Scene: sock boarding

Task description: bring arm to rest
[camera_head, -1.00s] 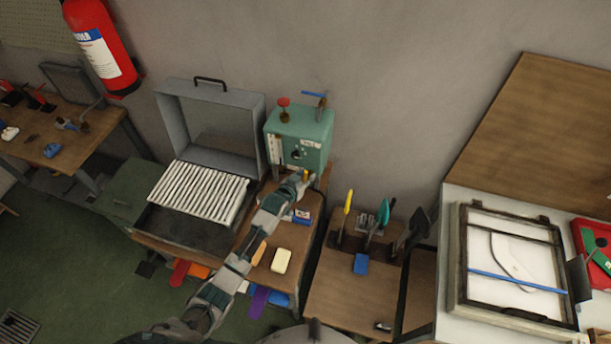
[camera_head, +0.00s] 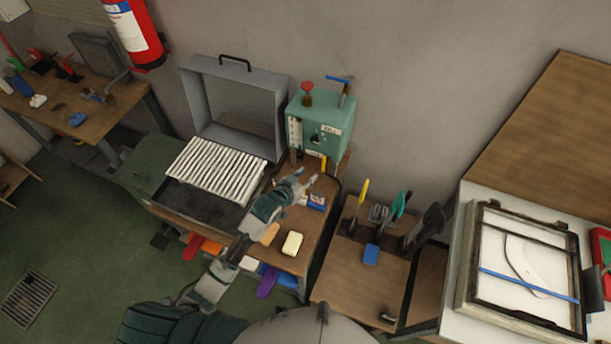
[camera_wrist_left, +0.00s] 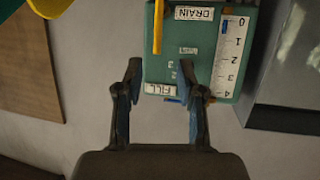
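My left gripper (camera_head: 304,181) is over the wooden bench in front of the green box. In the left wrist view the gripper (camera_wrist_left: 160,85) has its two fingers apart with nothing between them. The green box (camera_head: 322,128) has a red knob, a blue-handled valve and a scale; in the left wrist view the box (camera_wrist_left: 188,55) shows DRAIN and FILL labels beyond the fingertips. My right gripper is in neither view.
A grey lidded case (camera_head: 236,107) with a white ribbed rack (camera_head: 216,170) stands left of the box. Upright tools (camera_head: 400,207) stand on a wooden stand to the right. A framed white panel (camera_head: 530,262) is farther right.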

